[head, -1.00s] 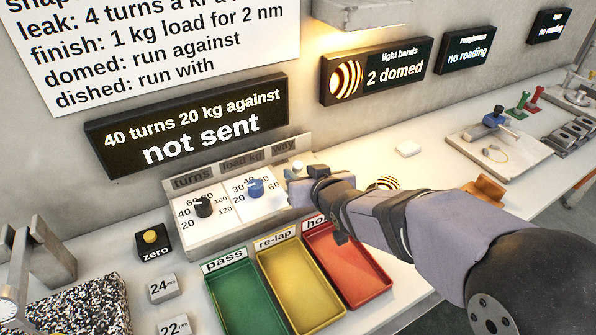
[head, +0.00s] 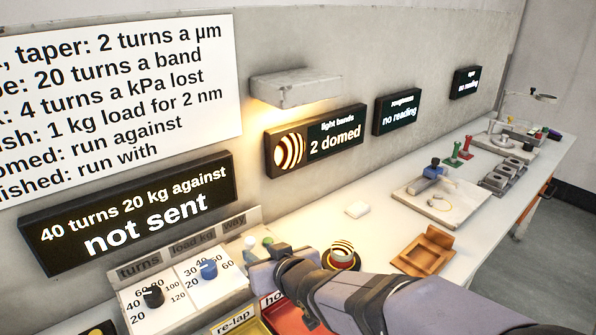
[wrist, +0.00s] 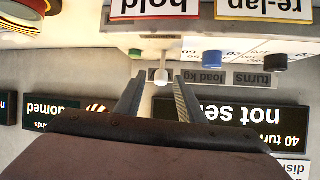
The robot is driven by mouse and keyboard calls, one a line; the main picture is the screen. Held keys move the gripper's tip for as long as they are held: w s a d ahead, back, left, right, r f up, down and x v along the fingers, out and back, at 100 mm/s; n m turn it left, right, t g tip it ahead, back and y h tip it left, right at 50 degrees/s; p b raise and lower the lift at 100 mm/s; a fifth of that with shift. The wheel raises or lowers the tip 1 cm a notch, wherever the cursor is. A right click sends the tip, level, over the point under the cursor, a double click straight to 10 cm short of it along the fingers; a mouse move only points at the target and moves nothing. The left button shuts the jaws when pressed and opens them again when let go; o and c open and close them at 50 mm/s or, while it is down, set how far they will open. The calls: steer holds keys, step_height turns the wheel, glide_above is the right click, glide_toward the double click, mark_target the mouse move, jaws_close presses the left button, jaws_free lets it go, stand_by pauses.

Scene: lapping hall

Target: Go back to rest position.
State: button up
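My gripper (head: 262,262) is at the right end of the control panel (head: 190,312), with my arm reaching in from the lower right. In the wrist view, which is upside down, my gripper (wrist: 160,82) has its two fingers apart and nothing held between them. A white knob (wrist: 161,77) below the "way" label shows in the gap, just beyond the fingertips; I cannot tell whether they touch it. The white knob also shows in the head view (head: 250,242). A black knob (head: 153,296) and a blue knob (head: 208,269) sit on the turns and load dials.
A green button (head: 267,242) is near my gripper. A striped disc on a dark stand (head: 342,256) is close beside my arm. A red tray (head: 290,320) lies below it. A wooden holder (head: 424,254) and stone plate (head: 410,196) stand further right. A display (head: 135,215) reads "not sent".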

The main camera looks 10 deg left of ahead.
steer(key=d+f+m+h+p, duration=0.1)
steer(key=d+m+h, duration=0.1)
steer(key=d, duration=0.6)
steer(key=s+d+f+m+g+h+p, duration=0.1)
steer(key=d+m+h, duration=0.1)
steer(key=d, duration=0.6)
steer(key=s+d+f+m+g+h+p, duration=0.1)
steer(key=d+m+h, duration=0.1)
steer(key=d, duration=0.7)
steer(key=shift+s+d+m+h+p, duration=0.1)
steer(key=shift+m+h+p, duration=0.2)
steer(key=shift+m, duration=0.2)
steer(key=s+d+m, duration=0.1)
steer(key=s+d, duration=0.1)
steer(key=s+d+f+m+g+h+p, duration=0.1)
steer(key=s+d, duration=0.1)
steer(key=d, duration=0.1)
steer(key=s+d+m+g, duration=0.1)
steer(key=s+d, duration=0.1)
steer(key=shift+s+d+f, duration=0.15)
steer(key=shift+d+f, duration=0.05)
steer(key=shift+d, duration=0.1)
steer(key=s+a+f+n+g+b, duration=0.4)
steer(key=s+f+g+b, duration=0.15)
steer(key=s+f, duration=0.65)
step_height(320, 180, up, 17)
steer(key=p, duration=1.7)
steer(key=shift+s+a, duration=0.15)
steer(key=shift+g, duration=0.25)
